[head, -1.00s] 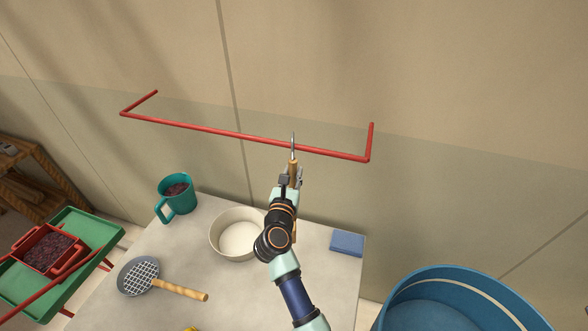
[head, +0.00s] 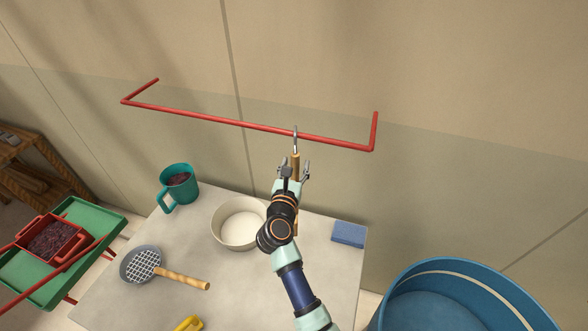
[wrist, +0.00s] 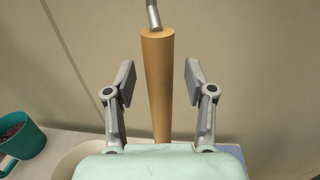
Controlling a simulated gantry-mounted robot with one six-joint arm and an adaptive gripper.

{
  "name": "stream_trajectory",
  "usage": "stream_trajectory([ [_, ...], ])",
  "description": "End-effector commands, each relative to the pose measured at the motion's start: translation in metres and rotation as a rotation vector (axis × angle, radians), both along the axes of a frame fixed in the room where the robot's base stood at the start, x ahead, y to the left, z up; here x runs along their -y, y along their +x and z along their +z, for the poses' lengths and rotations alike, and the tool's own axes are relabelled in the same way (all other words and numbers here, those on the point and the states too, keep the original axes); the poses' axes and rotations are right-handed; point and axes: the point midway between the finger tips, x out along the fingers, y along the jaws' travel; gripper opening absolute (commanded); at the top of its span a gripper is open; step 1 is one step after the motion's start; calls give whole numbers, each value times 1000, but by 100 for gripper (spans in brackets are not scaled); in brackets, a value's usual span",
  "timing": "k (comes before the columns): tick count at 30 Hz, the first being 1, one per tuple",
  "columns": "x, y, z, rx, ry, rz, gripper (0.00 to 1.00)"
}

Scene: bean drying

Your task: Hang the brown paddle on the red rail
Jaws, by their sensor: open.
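The brown paddle (head: 295,160) is upright at the red rail (head: 240,123), with its grey metal hook at the rail's front bar, right of the middle. The hook appears to loop over the bar. In the wrist view the paddle's tapered brown handle (wrist: 158,75) stands between my fingers, with a gap on each side. My gripper (head: 297,171) is open around the handle, below the rail; it also shows in the wrist view (wrist: 160,88). The paddle's lower part is hidden behind my gripper and wrist.
Below are a pale table (head: 225,290), a cream bowl (head: 222,240), a teal mug (head: 180,190), a strainer (head: 140,265), a blue sponge (head: 348,234) and a yellow item (head: 190,324). A blue tub (head: 400,290) stands right, a green tray (head: 85,212) left. The wall is behind the rail.

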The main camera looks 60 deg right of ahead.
Motion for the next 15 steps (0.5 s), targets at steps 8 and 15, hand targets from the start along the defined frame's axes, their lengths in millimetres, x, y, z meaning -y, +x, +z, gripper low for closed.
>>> stream_trajectory([
  [8,-48,-11,-1,2,1,4,54],
  [15,-100,-25,0,1,-1,3,54],
])
